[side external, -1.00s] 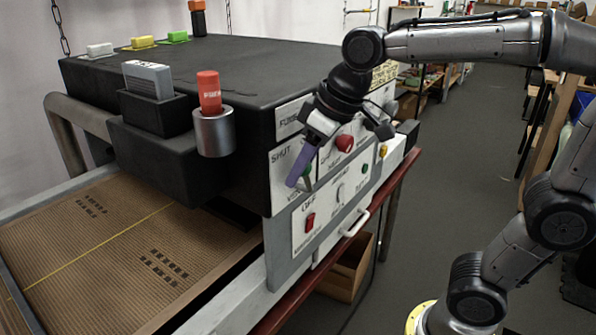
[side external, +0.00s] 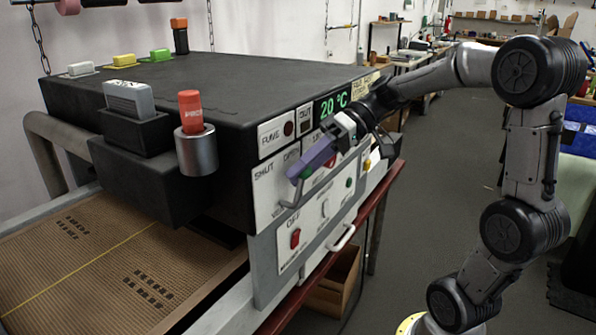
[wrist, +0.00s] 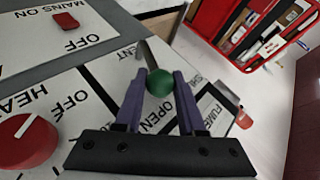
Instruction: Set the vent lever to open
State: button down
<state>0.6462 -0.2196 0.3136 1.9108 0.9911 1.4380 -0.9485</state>
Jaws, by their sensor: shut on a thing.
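The vent lever, a thin metal arm with a green ball knob (wrist: 159,82), is on the white control panel (side external: 268,182) of the black machine. In the side view its grey bar (side external: 287,209) shows just below my fingers. My gripper (side external: 297,176) reaches down from the upper right with purple fingers. In the wrist view, my gripper (wrist: 160,85) has one finger on each side of the green knob, shut on it. The SHUT and OPEN lettering is partly covered by my gripper. I cannot tell exactly which label the lever points at.
A red knob (wrist: 24,140) and a red mains switch (side external: 295,238) sit close by on the panels. A handle (side external: 342,238) juts out below. A metal cup (side external: 197,152) with a red-capped item stands left of the panel. The conveyor (side external: 80,262) lies at lower left.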

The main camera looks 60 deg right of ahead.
jog(key=shift+d+f+y, duration=0.15)
jog(key=shift+d+y, duration=0.15)
jog(key=shift+y, duration=0.3)
jog(key=c, duration=0.5)
grip_release()
jog(key=v, duration=1.3)
jog(key=shift+s+d, duration=0.2)
jog(key=shift+d, duration=0.15)
jog(key=shift+w+a, duration=0.1)
